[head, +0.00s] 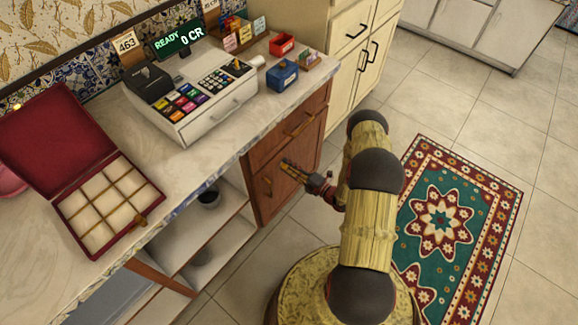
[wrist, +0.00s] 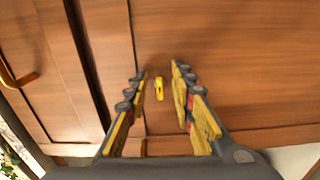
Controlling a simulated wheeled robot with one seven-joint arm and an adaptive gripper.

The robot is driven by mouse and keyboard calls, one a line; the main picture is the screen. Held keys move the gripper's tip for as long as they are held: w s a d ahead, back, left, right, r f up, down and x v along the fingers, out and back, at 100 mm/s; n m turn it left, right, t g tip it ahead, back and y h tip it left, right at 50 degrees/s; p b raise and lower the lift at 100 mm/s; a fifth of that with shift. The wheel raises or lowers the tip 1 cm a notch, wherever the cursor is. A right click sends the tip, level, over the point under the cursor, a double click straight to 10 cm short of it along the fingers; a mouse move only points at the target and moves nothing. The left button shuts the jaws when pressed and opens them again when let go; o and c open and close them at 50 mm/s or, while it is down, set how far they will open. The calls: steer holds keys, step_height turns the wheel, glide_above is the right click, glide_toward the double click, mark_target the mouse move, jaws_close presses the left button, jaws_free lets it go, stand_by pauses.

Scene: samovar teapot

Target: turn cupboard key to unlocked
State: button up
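The wooden cupboard (head: 292,145) stands under the right end of the counter. A small brass-yellow key (wrist: 159,88) is on its door panel in the wrist view. The key looks long and narrow, lying nearly along the picture's vertical. My gripper (wrist: 159,70) is open, with one finger on each side of the key and visible gaps to both. I cannot tell how far the fingertips are from the door. In the head view my gripper (head: 284,166) is in front of the cupboard's lower door, and the key is not discernible there.
A brass handle (wrist: 18,78) is at the left of the wrist view. Open shelves (head: 205,235) with dark bowls are left of the cupboard. The counter holds a cash register (head: 190,95) and an open red box (head: 60,140). A patterned rug (head: 440,225) lies on the floor.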

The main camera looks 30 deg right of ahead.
steer(key=shift+s, duration=0.1)
steer(key=v, duration=1.1)
steer(key=shift+s, duration=0.4)
steer(key=shift+d, duration=0.15)
